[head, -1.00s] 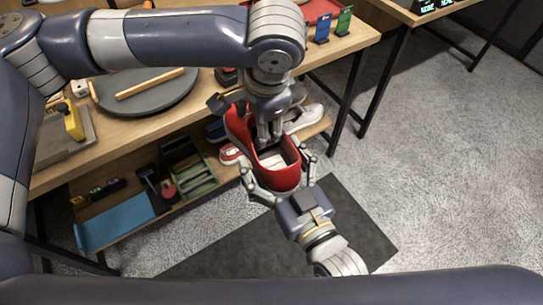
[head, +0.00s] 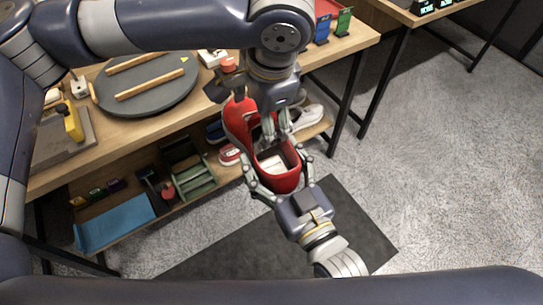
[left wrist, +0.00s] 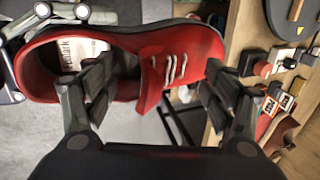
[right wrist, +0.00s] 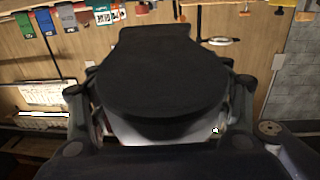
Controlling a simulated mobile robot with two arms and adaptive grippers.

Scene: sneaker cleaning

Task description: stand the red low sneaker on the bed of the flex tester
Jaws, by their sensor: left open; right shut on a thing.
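The red low sneaker (head: 238,122) is held in the air in front of the table, its toe end away from me. My right gripper (head: 279,182) is shut on its heel end. In the right wrist view the shoe's dark sole (right wrist: 170,70) fills the space between the fingers. My left gripper (head: 275,130) is open over the middle of the shoe. In the left wrist view its fingers (left wrist: 160,98) stand apart, one over the shoe opening and one beside the laced front. I cannot tell for sure which device is the flex tester.
A grey round disc with wooden bars (head: 145,102) and a grey plate with a yellow part (head: 73,122) are on the table. The lower shelf holds a blue tray (head: 115,220), a green rack (head: 195,180) and other shoes (head: 308,117). A dark mat (head: 240,245) lies on open floor.

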